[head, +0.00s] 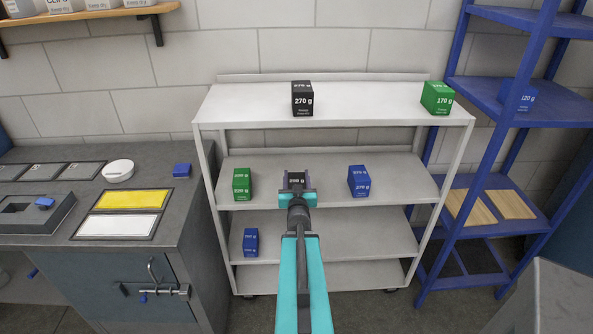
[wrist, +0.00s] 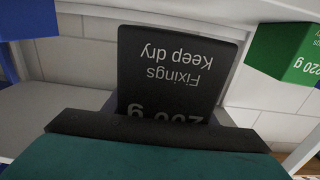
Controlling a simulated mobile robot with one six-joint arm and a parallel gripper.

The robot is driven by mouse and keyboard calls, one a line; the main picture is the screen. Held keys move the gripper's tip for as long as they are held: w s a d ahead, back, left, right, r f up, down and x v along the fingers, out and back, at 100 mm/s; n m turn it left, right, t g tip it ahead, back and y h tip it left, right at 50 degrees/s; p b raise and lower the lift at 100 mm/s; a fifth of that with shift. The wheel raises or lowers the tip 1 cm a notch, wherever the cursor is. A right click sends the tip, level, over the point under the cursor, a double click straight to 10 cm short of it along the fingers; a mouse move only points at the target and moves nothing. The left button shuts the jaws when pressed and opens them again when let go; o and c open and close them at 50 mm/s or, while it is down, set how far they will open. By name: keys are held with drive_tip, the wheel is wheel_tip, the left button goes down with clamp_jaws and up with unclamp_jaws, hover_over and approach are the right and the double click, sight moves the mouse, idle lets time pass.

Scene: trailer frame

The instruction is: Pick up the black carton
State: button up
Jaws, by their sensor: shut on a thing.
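My gripper (head: 297,188) is shut on a black carton (head: 296,178) in front of the second shelf of the white rack. The carton fills the middle of the wrist view (wrist: 178,70), its print "Fixings Keep dry" upside down and its weight figure partly hidden by the gripper. I cannot tell whether the carton touches the shelf. Another black carton (head: 302,99), marked 270 g, stands on the top shelf.
On the white rack (head: 370,101), green cartons (head: 437,97) (head: 242,184) and blue cartons (head: 359,181) (head: 250,242) stand apart. A grey counter (head: 190,205) is at left, a blue shelf unit (head: 480,190) at right. The wrist view shows a green carton (wrist: 288,52) close by.

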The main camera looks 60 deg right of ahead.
sight(294, 183)
drive_tip(key=shift+s+a+r+p, duration=0.2)
drive_tip(key=shift+a+p, duration=0.1)
drive_tip(key=shift+p, duration=0.85)
drive_tip(key=v, duration=0.1)
drive_tip(key=p+v, duration=0.1)
drive_tip(key=v, duration=0.1)
drive_tip(key=shift+w+a+r+p, duration=0.15)
drive_tip(key=shift+w+r+p, duration=0.05)
drive_tip(key=shift+p, duration=0.1)
drive_tip(key=a+p, duration=0.1)
drive_tip(key=p, duration=0.2)
drive_tip(key=shift+s+a, duration=0.2)
drive_tip(key=shift+s, duration=0.05)
drive_tip(key=shift+s+a+p, duration=0.2)
drive_tip(key=shift+a+p, duration=0.1)
drive_tip(key=shift+p, duration=0.35)
drive_tip(key=shift+f, duration=0.1)
drive_tip(key=shift+s, duration=0.15)
